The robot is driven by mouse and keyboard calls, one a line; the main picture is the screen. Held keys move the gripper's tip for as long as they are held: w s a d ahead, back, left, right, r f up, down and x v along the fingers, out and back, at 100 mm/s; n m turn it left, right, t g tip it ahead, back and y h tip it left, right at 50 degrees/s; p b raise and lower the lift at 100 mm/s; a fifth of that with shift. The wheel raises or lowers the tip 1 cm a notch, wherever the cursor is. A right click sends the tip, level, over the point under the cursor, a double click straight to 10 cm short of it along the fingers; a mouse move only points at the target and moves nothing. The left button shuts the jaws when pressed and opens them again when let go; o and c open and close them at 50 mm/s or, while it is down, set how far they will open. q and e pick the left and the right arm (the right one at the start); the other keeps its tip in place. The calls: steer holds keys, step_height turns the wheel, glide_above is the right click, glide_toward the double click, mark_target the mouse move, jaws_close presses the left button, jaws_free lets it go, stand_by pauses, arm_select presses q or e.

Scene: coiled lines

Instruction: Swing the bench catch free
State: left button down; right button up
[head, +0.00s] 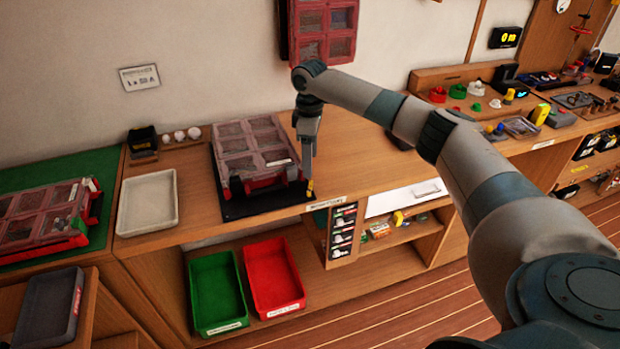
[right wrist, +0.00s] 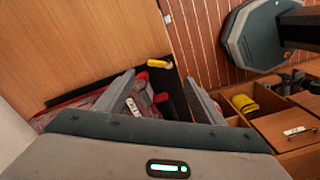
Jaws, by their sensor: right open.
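A small yellow catch (head: 310,186) sits at the front right corner of the black mat (head: 240,207), by the bench edge. In the right wrist view the yellow catch (right wrist: 158,63) lies just beyond the fingertips, roughly between them. My right gripper (head: 308,176) points down beside the case, close to the catch. Its fingers stand apart and empty in the right wrist view (right wrist: 161,76). I cannot tell whether a finger touches the catch. The head view hides part of the catch behind the fingers. My left gripper is in no view.
A red-framed case (head: 248,150) with clear lids stands on the mat, just left of my right gripper. A cream tray (head: 148,202) lies further left. Green (head: 216,290) and red (head: 273,275) bins sit on the shelf below. Bench top right of the gripper is clear.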

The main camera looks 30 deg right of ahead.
mark_target(310, 186)
step_height(310, 186, down, 9)
steer(key=shift+f+p, duration=0.1)
steer(key=shift+p, duration=1.1)
steer(key=shift+c, duration=0.3)
steer(key=c, duration=1)
